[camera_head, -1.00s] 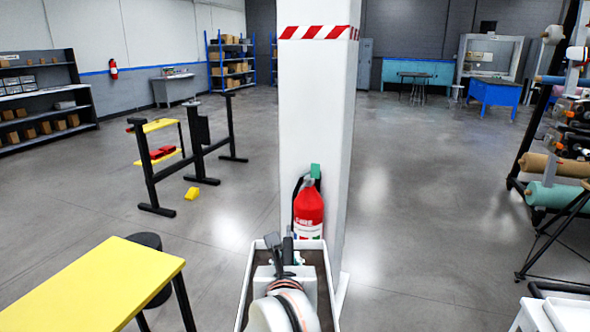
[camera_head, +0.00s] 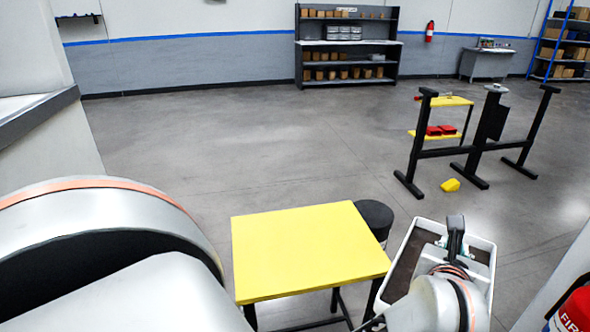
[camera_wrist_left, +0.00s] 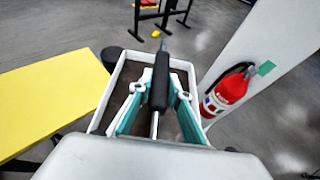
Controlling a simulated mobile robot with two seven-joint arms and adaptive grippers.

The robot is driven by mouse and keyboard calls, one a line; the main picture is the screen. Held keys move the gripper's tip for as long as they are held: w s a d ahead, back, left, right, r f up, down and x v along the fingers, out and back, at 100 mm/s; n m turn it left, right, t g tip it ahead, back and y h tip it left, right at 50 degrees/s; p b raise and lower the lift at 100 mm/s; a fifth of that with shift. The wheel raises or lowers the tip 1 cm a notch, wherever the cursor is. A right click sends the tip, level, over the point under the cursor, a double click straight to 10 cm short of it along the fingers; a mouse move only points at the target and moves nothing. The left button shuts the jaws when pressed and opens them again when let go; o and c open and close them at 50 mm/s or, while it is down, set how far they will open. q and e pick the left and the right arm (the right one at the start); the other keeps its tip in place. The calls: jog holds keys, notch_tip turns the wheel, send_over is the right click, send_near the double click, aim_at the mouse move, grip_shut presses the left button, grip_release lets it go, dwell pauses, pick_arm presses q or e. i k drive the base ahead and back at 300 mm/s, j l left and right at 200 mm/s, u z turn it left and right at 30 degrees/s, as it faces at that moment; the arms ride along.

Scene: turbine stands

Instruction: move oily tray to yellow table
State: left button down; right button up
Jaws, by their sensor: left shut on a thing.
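The oily tray (camera_head: 489,262) is a white-rimmed box with a dark brown, stained floor, in the lower right of the head view. My left gripper (camera_head: 453,250) is over its middle. In the left wrist view, the teal fingers of the gripper (camera_wrist_left: 158,98) close on a black grip on a metal rod above the floor of the tray (camera_wrist_left: 122,75). The tray hangs beside the yellow table (camera_head: 305,250), just right of its right edge. The tabletop is bare. It also shows in the left wrist view (camera_wrist_left: 45,100). My right gripper is not in view.
A black round stool (camera_head: 374,216) stands behind the table's right corner, close to the tray. A fire extinguisher (camera_head: 576,312) is at the lower right, by a white pillar (camera_wrist_left: 262,60). Black stands (camera_head: 470,150) with yellow shelves are farther back. The floor left of them is clear.

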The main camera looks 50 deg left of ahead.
aim_at(296, 242)
jog(key=i+u, duration=0.25)
jog(key=u, duration=0.15)
jog(key=i+u, duration=0.25)
jog(key=u, duration=0.15)
jog(key=i+u, duration=0.25)
jog(key=u, duration=0.15)
jog(key=i+l+u, duration=0.15)
jog(key=u, duration=0.25)
